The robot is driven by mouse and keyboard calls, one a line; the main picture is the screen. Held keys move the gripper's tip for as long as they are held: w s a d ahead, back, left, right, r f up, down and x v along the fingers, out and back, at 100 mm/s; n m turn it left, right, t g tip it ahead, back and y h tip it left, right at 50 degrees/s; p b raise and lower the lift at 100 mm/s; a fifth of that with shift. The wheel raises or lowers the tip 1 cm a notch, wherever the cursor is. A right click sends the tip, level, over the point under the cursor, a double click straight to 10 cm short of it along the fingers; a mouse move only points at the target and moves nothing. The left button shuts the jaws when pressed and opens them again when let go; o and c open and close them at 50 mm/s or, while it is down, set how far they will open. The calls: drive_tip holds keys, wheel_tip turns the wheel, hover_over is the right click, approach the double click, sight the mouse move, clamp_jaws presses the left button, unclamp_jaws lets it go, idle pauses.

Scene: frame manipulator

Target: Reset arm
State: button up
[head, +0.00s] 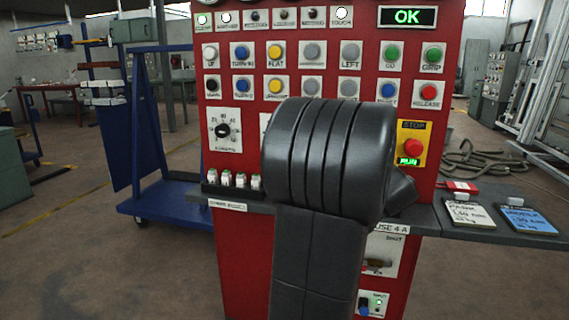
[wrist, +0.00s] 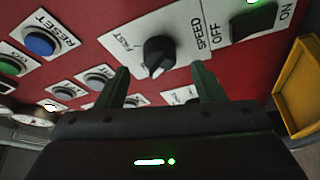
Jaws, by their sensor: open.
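My gripper (wrist: 162,70) shows in the wrist view with two dark green fingers spread apart and nothing between them. A black SPEED knob (wrist: 158,54) on the red panel appears just beyond the gap between the fingertips. I cannot tell how far it is from them. A blue RESET button (wrist: 40,43) is at upper left in that view. In the head view my dark arm (head: 325,160) stands in front of the red control panel (head: 232,125) and hides its middle. My gripper is hidden there.
The panel has rows of coloured buttons, an OK display (head: 407,17) and a red stop button (head: 412,147). A grey ledge (head: 455,227) at right holds a white clipboard (head: 468,213) and a blue one (head: 527,220). A blue cart (head: 165,205) stands left, with open floor in front.

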drive_tip(key=w, duration=0.4)
drive_tip(key=shift+w+a+r, duration=0.15)
drive_tip(key=shift+a+r, duration=0.05)
drive_tip(key=shift+r, duration=0.05)
